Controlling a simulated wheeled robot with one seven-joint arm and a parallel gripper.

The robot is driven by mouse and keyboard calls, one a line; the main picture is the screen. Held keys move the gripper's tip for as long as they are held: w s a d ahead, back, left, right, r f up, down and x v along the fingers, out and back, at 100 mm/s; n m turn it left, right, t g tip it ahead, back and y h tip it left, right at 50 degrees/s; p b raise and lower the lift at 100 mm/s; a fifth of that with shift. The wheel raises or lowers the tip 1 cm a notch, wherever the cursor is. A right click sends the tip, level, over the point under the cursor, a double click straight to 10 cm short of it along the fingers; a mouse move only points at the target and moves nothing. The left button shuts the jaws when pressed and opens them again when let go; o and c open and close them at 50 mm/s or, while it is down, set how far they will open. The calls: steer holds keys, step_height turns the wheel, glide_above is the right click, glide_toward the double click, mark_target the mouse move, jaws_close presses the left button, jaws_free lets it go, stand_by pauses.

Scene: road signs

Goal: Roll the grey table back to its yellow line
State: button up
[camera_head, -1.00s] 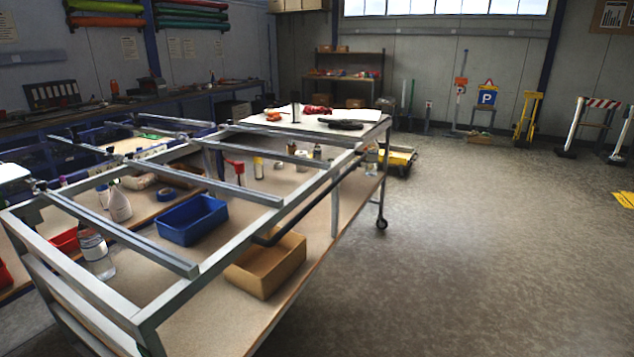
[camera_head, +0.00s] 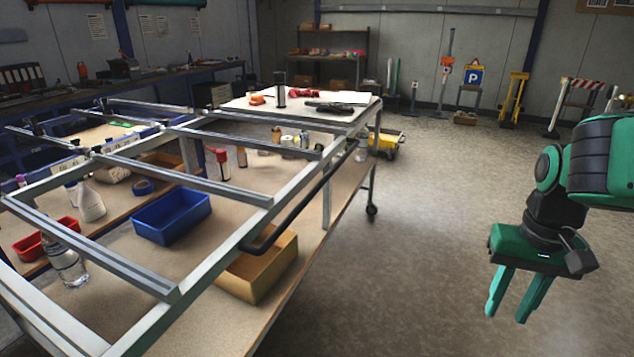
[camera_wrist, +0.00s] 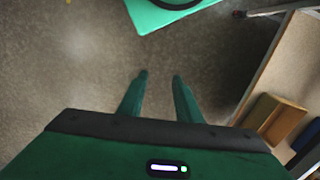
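The grey table (camera_head: 222,240) is a wheeled frame with grey rails on top and a wooden lower shelf. It fills the left and middle of the head view. A dark handle bar (camera_head: 308,200) runs along its right side. One caster (camera_head: 371,209) shows at the far right leg. In the wrist view, the table's edge and shelf (camera_wrist: 293,62) are at the right. My gripper (camera_head: 506,318) is right of the table, pointing down over open floor. It is empty and its fingers (camera_wrist: 160,76) are apart, clear of the handle. I see no clear yellow line now.
A blue bin (camera_head: 172,216) and a tan bin (camera_head: 262,268) sit on the lower shelf. A yellow wheeled item (camera_head: 386,143) stands on the floor behind the table. Signs and a striped barrier (camera_head: 580,84) line the back wall. The floor at right is free.

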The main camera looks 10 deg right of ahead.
steer(key=shift+o, duration=0.6)
steer(key=shift+s+r, duration=0.1)
steer(key=shift+s, duration=0.15)
steer(key=m+t+y, duration=0.4)
steer(key=t+y, duration=0.4)
steer(key=t, duration=0.6)
glide_toward(324, 180)
steer(key=w, duration=0.2)
steer(key=shift+m, duration=0.3)
steer(key=x, duration=0.6)
steer(key=f+x, duration=0.1)
steer(key=x, duration=0.3)
steer(key=shift+w+d, duration=0.1)
steer(key=shift+d, duration=0.15)
